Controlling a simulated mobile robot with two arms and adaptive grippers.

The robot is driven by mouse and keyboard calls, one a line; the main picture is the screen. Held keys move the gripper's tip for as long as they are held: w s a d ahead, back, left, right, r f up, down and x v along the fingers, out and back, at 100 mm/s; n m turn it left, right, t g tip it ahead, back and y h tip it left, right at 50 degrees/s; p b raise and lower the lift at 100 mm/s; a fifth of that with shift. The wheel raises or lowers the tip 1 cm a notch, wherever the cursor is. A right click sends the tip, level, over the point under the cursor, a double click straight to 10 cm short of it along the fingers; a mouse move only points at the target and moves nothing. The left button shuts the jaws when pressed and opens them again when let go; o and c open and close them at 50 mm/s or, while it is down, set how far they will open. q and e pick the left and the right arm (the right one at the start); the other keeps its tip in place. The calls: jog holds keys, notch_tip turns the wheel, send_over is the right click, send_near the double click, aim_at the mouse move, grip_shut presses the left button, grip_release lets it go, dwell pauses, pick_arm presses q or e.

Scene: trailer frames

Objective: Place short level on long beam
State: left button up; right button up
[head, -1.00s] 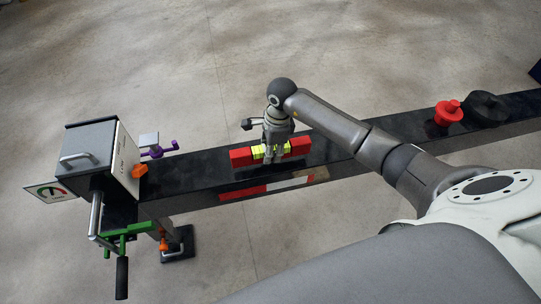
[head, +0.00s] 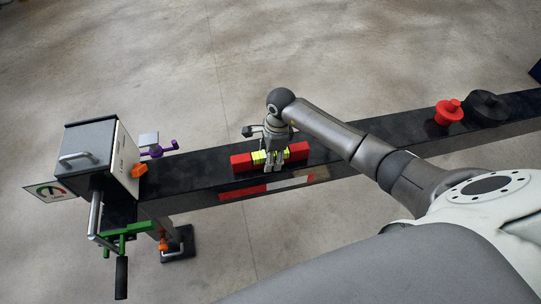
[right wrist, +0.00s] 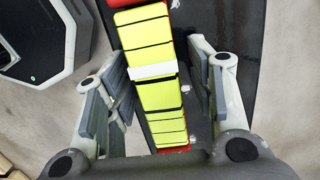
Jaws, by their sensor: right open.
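The short level, a red bar with a yellow, black-striped middle (head: 241,162), lies along the top of the long black beam (head: 205,178). My right gripper (head: 272,164) is over the middle of the level. In the right wrist view, the open fingers of my right gripper (right wrist: 165,92) stand on either side of the yellow part of the level (right wrist: 150,45), with gaps on both sides. The gripper hides part of the level's middle in the head view. My left gripper is not in view.
A grey box with a handle (head: 90,150) stands at the beam's left end, near a purple part (head: 158,151) and an orange block (head: 139,170). A red knob (head: 448,112) and a black disc (head: 488,108) sit on the right. A red-and-white strip (head: 290,183) marks the beam's front side.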

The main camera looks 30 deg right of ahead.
jog(key=shift+r, duration=0.1)
notch_tip(320, 180, up, 12)
jog(key=d, duration=0.1)
jog(key=shift+s+d, duration=0.15)
jog(key=shift+d, duration=0.05)
dwell(0.4)
